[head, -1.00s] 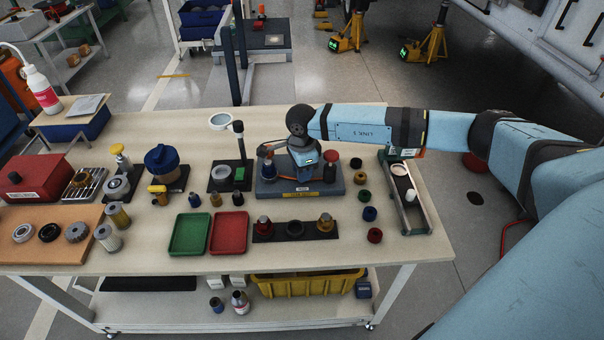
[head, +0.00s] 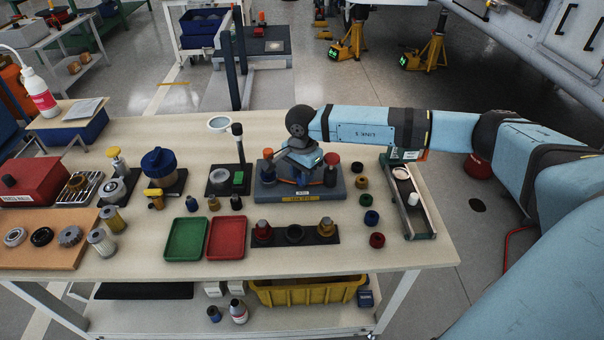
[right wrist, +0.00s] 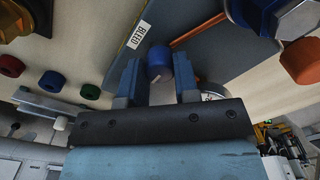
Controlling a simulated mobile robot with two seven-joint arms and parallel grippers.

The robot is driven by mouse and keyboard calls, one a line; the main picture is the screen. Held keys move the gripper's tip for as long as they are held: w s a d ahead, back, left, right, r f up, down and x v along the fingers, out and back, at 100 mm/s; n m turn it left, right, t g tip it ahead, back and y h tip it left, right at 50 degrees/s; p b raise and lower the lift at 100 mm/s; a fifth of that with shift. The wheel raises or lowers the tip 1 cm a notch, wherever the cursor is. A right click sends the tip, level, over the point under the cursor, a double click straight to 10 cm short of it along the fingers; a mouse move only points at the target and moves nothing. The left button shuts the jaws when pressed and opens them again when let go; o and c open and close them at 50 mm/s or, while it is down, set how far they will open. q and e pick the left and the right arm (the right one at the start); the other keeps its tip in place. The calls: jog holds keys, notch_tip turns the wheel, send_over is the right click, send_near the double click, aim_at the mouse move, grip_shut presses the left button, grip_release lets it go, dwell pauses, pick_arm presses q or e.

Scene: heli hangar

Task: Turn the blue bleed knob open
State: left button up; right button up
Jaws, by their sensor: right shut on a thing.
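The blue bleed knob (right wrist: 159,62) shows in the right wrist view, between the two fingers of my right gripper (right wrist: 159,75). The gripper is shut on it. A pale mark shows on the knob's near side, and a white label (right wrist: 138,35) lies beside it on the grey panel. In the head view my right gripper (head: 300,170) is over the grey-blue fixture (head: 342,190) on the bench. There the wrist hides the knob. My left gripper is not in view.
A red-topped post (head: 329,167) stands on the fixture close right of the gripper. A black post (head: 238,150) stands to the left. Several coloured rings, including a red one (head: 377,240), lie to the right. Green (head: 186,239) and red (head: 226,239) trays sit front left.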

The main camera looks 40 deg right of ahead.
jog(key=o, duration=0.9)
pick_arm(q)
jog(key=shift+p, duration=0.5)
pick_arm(e)
notch_tip(320, 180, up, 14)
jog(key=shift+f, duration=0.1)
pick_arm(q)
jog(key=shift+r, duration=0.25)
pick_arm(e)
jog(key=shift+s, duration=0.1)
